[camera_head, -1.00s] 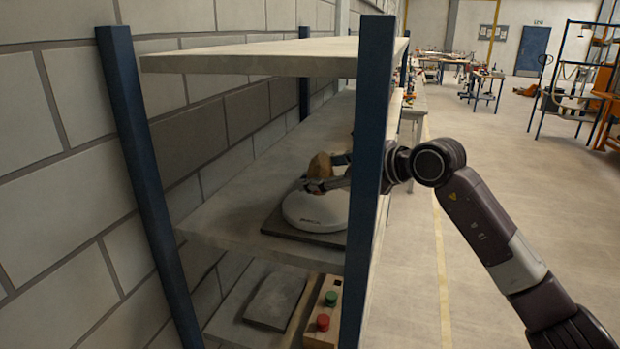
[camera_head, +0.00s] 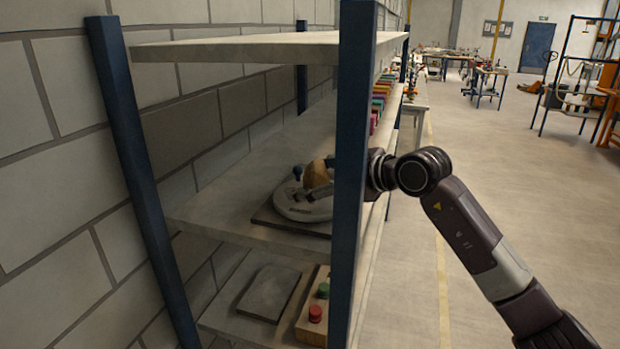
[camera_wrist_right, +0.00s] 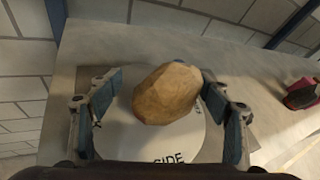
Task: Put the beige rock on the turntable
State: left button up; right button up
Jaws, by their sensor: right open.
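The beige rock (camera_head: 316,174) is a rounded, faceted lump. It rests on the white round turntable (camera_head: 291,211) on the middle shelf, and it shows large in the right wrist view (camera_wrist_right: 167,94). The turntable's white top with dark lettering also shows below it in the right wrist view (camera_wrist_right: 192,141). My right gripper (camera_wrist_right: 163,84) is open, with one finger on either side of the rock. There is a gap at the left finger; the right fingertip is very close to the rock, and contact is unclear. My left gripper is not in view.
A blue shelf post (camera_head: 352,190) stands in front of my right gripper and hides part of it. The upper shelf (camera_head: 240,48) lies above. On the lower shelf are a dark plate (camera_head: 268,292) and a button box (camera_head: 312,325). A brick wall (camera_head: 60,190) is behind.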

jog(key=shift+s+d, duration=0.1)
jog(key=shift+d, duration=0.15)
jog(key=b+v, duration=0.4)
jog(key=v, duration=0.6)
jog(key=shift+s+d, duration=0.15)
jog(key=shift+s, duration=0.05)
jog(key=shift+s+d+r, duration=0.25)
jog(key=shift+s+r, duration=0.1)
jog(key=shift+s, duration=0.05)
jog(key=shift+d, duration=0.15)
